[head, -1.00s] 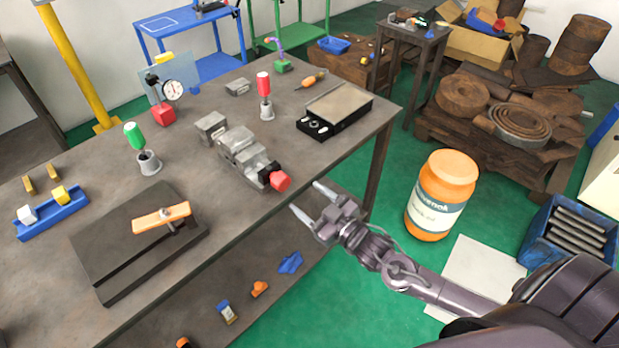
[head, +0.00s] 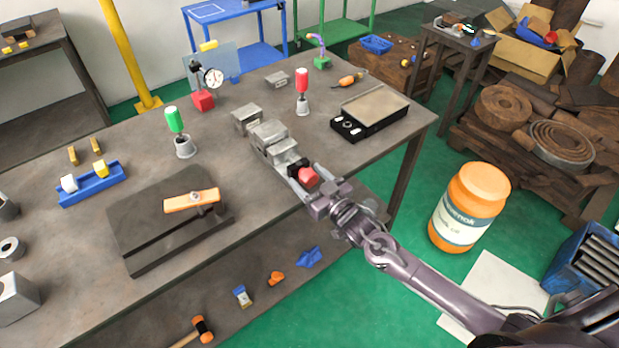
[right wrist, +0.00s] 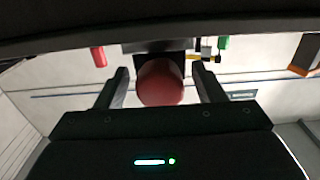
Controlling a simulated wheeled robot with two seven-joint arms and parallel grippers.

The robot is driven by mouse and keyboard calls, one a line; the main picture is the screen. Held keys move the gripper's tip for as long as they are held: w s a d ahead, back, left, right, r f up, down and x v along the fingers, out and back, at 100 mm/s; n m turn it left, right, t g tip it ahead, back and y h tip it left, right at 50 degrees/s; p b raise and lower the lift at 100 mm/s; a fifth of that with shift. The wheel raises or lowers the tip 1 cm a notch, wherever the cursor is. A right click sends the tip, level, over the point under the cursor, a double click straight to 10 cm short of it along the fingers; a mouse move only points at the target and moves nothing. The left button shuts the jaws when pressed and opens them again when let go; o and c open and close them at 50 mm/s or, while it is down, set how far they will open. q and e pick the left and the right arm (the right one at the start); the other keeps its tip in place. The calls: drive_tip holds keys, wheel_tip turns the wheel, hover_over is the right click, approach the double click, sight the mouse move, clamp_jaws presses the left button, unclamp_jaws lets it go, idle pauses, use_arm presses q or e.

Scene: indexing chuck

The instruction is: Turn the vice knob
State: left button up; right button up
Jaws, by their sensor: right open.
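The grey metal vice (head: 268,136) sits near the table's front edge. Its red knob (head: 308,177) faces me at the vice's near end. My right gripper (head: 305,184) is open, with one finger on each side of the knob. In the right wrist view the red knob (right wrist: 160,83) shows between the two spread fingers, with a gap on each side. Whether a finger touches it is hard to tell in the head view. My left gripper is not in view.
A black box with a tan top (head: 370,112) stands right of the vice. A red-handled tool (head: 302,92) stands behind it. A dark plate with an orange bar (head: 191,200) lies to the left. Open floor with an orange jar (head: 468,208) is on the right.

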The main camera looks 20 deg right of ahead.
drive_tip(key=shift+c, duration=0.2)
drive_tip(key=c, duration=0.9)
drive_tip(key=shift+n, duration=0.3)
